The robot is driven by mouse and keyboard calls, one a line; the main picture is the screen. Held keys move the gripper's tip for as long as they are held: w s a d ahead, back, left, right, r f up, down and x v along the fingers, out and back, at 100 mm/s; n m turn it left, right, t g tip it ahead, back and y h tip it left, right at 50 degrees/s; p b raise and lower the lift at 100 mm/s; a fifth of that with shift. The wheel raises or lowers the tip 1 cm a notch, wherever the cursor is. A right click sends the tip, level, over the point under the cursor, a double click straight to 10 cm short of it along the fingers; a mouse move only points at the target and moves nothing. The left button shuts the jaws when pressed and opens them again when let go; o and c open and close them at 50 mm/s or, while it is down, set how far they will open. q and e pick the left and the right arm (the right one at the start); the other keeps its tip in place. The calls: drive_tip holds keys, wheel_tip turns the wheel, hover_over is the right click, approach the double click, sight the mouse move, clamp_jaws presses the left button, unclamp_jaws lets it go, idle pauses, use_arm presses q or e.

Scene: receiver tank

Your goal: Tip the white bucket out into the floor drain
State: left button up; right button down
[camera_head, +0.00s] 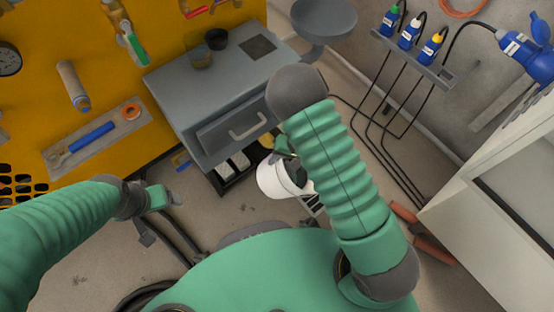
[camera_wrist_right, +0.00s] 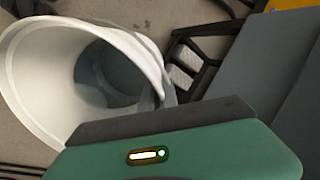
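The white bucket (camera_head: 272,180) is tilted beside the grey cabinet, its mouth toward the right; my right arm hides part of it. A slatted grate, apparently the floor drain (camera_head: 313,204), lies just below and right of the bucket, partly behind my arm. My left gripper (camera_head: 158,197) is at the left, away from the bucket; its opening is unclear.
The grey cabinet (camera_head: 200,90) with a drawer stands behind, a black crate (camera_head: 236,176) under it. A funnel-like bowl (camera_head: 323,18) is at the top.

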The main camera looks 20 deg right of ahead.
drive_tip(key=shift+s+d+r+t+y+b, duration=0.1)
drive_tip(key=shift+d+r+t+y+b, duration=0.2)
drive_tip(key=shift+d+r+y+b, duration=0.3)
drive_tip(key=shift+s+d+r+y, duration=0.1)
drive_tip(key=shift+d+r+y, duration=0.1)
drive_tip(key=shift+r, duration=0.25)
drive_tip(key=shift+s+d+r+y, duration=0.1)
drive_tip(key=shift+d+r+y, duration=0.1)
drive_tip(key=shift+r, duration=0.2)
drive_tip(key=shift+d+r+t+b, duration=0.15)
drive_tip(key=shift+r+t+b, duration=0.15)
drive_tip(key=shift+r, duration=0.05)
drive_tip(key=shift+d, duration=0.1)
